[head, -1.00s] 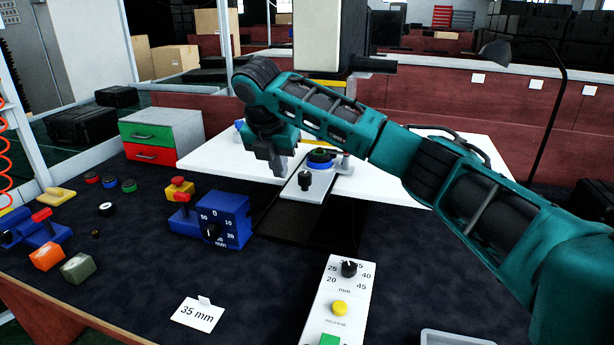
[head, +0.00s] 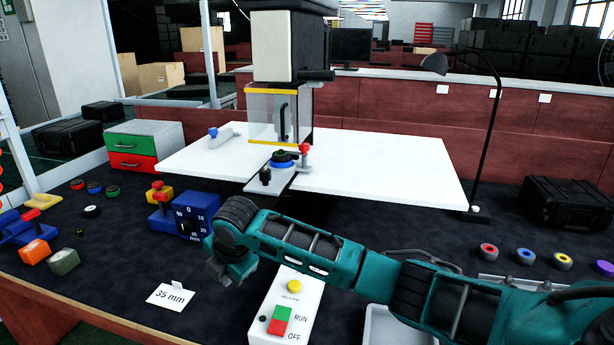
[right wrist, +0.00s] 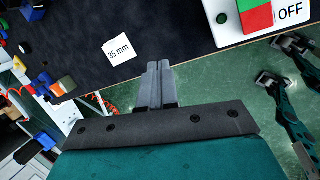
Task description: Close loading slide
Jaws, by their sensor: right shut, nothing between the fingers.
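The loading slide (head: 279,179) is a narrow light plate with an upright black knob (head: 265,176) near its front end. A blue round fixture (head: 282,164) with a dark piece on top sits on it, in front of the press's clear guard (head: 263,117). The slide's front lies about at the white table's front edge, above a dark track partly hidden by my arm. My right gripper (head: 218,272) is shut and empty, well in front of the slide and apart from it. Its closed fingers also show in the right wrist view (right wrist: 157,84).
A blue dial block (head: 195,218) stands left of the track. A control box (head: 289,307) with yellow, green and red buttons is below my right arm. A 35 mm card (head: 170,296) lies near the front edge. The white table (head: 385,166) is clear on the right.

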